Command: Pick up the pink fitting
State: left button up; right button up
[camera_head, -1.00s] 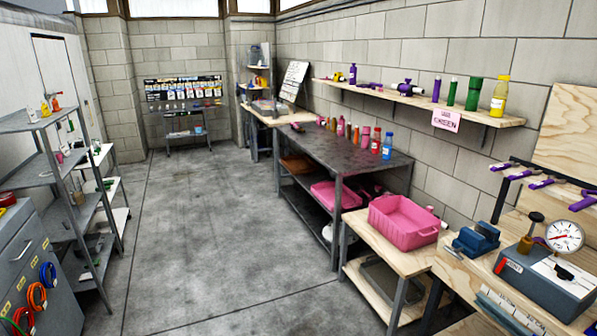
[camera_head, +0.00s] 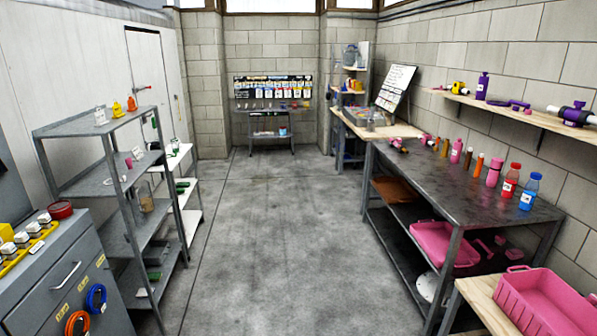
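I cannot tell for sure which thing is the pink fitting. A small pink piece (camera_head: 137,153) is on the second level of the grey shelf rack at left, too small to make out. On the dark metal table at right stand a pink bottle-like piece (camera_head: 456,150) and a pink cylinder (camera_head: 493,172), in a row with other bottles. Small pink pieces (camera_head: 482,247) lie on the table's lower shelf, beside a pink bin (camera_head: 445,245). Neither of my grippers is in view.
The grey floor (camera_head: 270,250) is clear down the middle. The grey shelf rack (camera_head: 85,125) and a grey cabinet (camera_head: 60,285) line the left. The dark metal table (camera_head: 430,180) and a wooden bench with a pink crate (camera_head: 540,300) line the right.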

aim_at(402, 150)
jog(key=i, duration=1.7)
jog(key=i+z, duration=0.1)
jog(key=i, duration=0.75)
jog(key=i+j+z, duration=0.15)
jog(key=i, duration=0.65)
jog(key=i+z, duration=0.2)
jog(key=z, duration=0.25)
jog(key=i+z, duration=0.2)
jog(key=z, duration=0.2)
jog(key=i+j+z, duration=0.15)
jog(key=z, duration=0.3)
jog(key=i+j+z, duration=0.15)
jog(key=z, duration=0.3)
jog(key=i+j+z, duration=0.1)
jog(key=j+z, duration=0.15)
jog(key=z, duration=0.15)
jog(key=i+j+z, duration=0.15)
jog(key=j, duration=0.2)
jog(key=i+j+z, duration=0.15)
jog(key=j, duration=0.15)
jog(key=i+j+z, duration=0.1)
jog(key=j, duration=0.3)
jog(key=i+j, duration=0.1)
jog(key=j, duration=0.25)
jog(key=i+j, duration=0.15)
jog(key=j, duration=0.2)
jog(key=i+j+z, duration=0.1)
jog(key=j, duration=0.25)
